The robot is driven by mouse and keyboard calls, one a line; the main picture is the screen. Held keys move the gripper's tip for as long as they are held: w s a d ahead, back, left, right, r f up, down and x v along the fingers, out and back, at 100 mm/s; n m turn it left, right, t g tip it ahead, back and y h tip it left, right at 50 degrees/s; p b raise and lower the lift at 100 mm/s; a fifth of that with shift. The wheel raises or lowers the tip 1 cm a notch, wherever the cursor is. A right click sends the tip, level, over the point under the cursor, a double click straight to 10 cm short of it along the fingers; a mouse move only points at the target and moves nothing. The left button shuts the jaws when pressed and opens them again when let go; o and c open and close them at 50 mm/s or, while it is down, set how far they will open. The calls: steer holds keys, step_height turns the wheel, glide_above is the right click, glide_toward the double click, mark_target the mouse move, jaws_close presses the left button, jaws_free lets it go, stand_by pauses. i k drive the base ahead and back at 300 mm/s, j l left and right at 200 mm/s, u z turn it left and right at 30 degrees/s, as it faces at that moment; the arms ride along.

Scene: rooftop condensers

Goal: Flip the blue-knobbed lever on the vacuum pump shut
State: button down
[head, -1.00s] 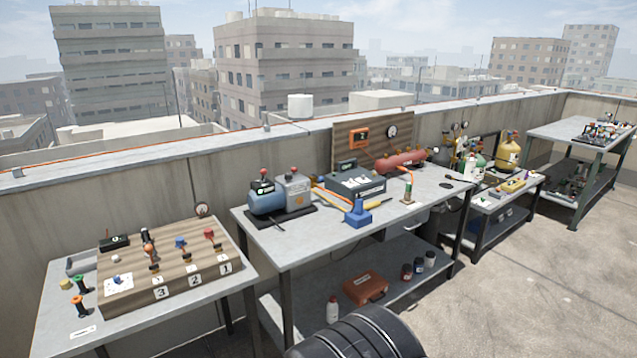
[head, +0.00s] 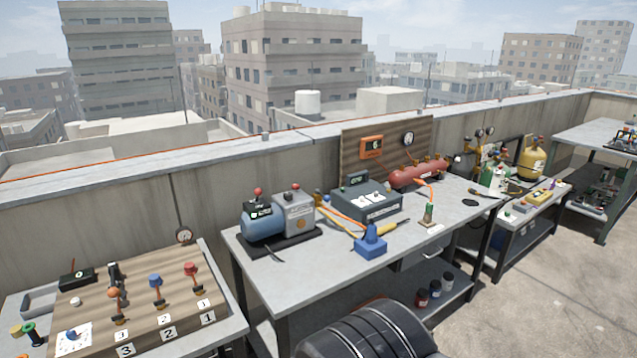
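The vacuum pump appears to be the blue cylinder (head: 262,224) with a grey box (head: 294,214) beside it, on a black base on the middle bench. Red knobs stand on top of both parts. A small brass fitting (head: 318,197) with a bluish spot is at its right, by the yellow hose; it is too small to tell whether this is the blue-knobbed lever or how it is set. Another blue-knobbed lever (head: 156,283) stands upright on the wooden board at left, between an orange and a red one. My gripper is not in view.
The middle bench (head: 300,262) also holds a dark grey case (head: 368,205), a blue device (head: 371,243) and a red tank (head: 417,174). The left bench carries the numbered wooden board (head: 190,318). A concrete parapet runs behind. Open floor (head: 520,300) lies at right.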

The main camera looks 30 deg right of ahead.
mark_target(326, 198)
steer(key=i+l, duration=1.55)
steer(key=l+z, duration=0.05)
steer(key=l, duration=0.05)
